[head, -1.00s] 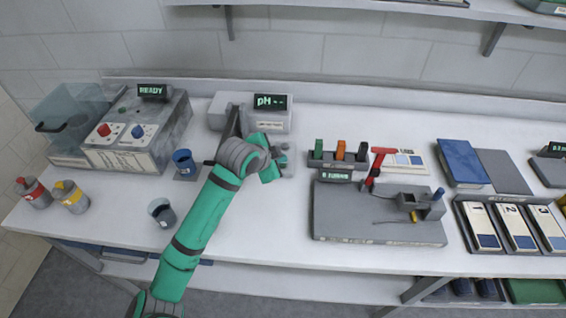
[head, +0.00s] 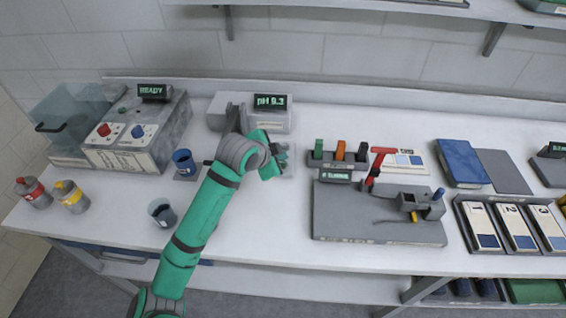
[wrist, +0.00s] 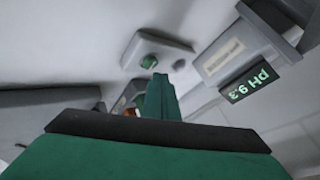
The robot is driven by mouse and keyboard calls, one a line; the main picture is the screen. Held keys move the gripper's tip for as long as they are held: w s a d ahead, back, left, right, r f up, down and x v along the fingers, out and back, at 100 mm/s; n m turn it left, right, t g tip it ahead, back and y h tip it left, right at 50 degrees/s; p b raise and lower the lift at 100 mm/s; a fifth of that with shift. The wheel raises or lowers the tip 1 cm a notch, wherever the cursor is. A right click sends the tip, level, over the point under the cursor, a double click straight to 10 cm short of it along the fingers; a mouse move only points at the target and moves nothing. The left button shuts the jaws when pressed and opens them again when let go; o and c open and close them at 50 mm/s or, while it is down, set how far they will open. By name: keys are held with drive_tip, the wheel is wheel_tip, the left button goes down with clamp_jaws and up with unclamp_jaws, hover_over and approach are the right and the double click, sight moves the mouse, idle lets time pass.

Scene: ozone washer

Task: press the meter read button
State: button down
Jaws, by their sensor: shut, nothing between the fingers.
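The grey pH meter (head: 229,109) stands at the back of the bench, left of centre. Its display (head: 271,102) reads "pH 9.3", and the display also shows in the wrist view (wrist: 247,82). In the head view my gripper (head: 272,168) and wrist partly cover the plate.
The washer (head: 125,150) with red and blue knobs stands at the left, near a blue cup (head: 184,161) and a grey cup (head: 162,213). A rack of coloured pieces (head: 338,160) and a grey station (head: 375,228) stand to the right. Bare bench lies in front.

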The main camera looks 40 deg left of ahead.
drive_tip(key=shift+r, duration=0.1)
drive_tip(key=shift+r, duration=2.5)
